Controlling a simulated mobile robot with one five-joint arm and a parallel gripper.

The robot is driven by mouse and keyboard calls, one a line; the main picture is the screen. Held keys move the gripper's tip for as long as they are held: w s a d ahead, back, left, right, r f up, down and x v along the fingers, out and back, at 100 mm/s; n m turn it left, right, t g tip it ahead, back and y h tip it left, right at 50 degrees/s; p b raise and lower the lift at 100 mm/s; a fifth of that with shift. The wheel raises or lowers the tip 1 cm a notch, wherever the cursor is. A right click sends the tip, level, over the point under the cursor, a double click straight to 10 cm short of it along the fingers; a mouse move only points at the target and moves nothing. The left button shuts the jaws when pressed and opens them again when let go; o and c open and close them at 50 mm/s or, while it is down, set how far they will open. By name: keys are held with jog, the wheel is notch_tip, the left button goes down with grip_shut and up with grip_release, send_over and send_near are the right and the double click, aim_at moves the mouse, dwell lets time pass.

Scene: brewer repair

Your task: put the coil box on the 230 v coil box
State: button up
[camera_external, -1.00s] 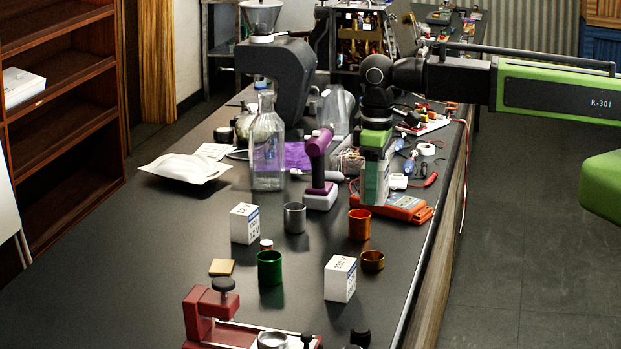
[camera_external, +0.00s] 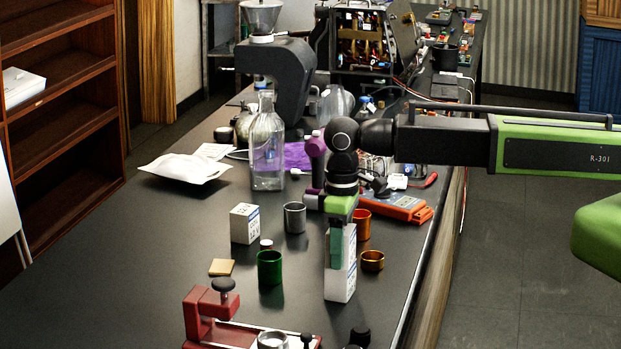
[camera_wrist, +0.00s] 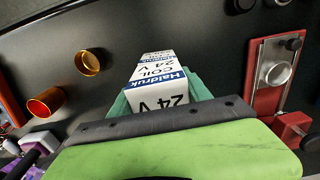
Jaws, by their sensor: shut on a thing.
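My gripper (camera_external: 340,258) has teal fingers and is shut on a white coil box (camera_external: 349,247). In the wrist view the held coil box (camera_wrist: 158,88) shows blue print and the label "24 V". The white 230 V coil box (camera_external: 340,287) stands on the bench directly below it in the external view. The two boxes overlap there as one tall white column, and I cannot tell whether they touch. The fingers hide part of the held box.
Another white box (camera_external: 244,223) stands to the left. A red fixture (camera_external: 210,312) is in front. The left bench front is clear.

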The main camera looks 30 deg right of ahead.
jog(key=shift+d+r, duration=0.1)
jog(key=shift+r, duration=0.05)
jog(key=o, duration=1.6)
notch_tip(320, 180, up, 12)
jog(key=p, duration=1.2)
jog(key=shift+r, duration=0.1)
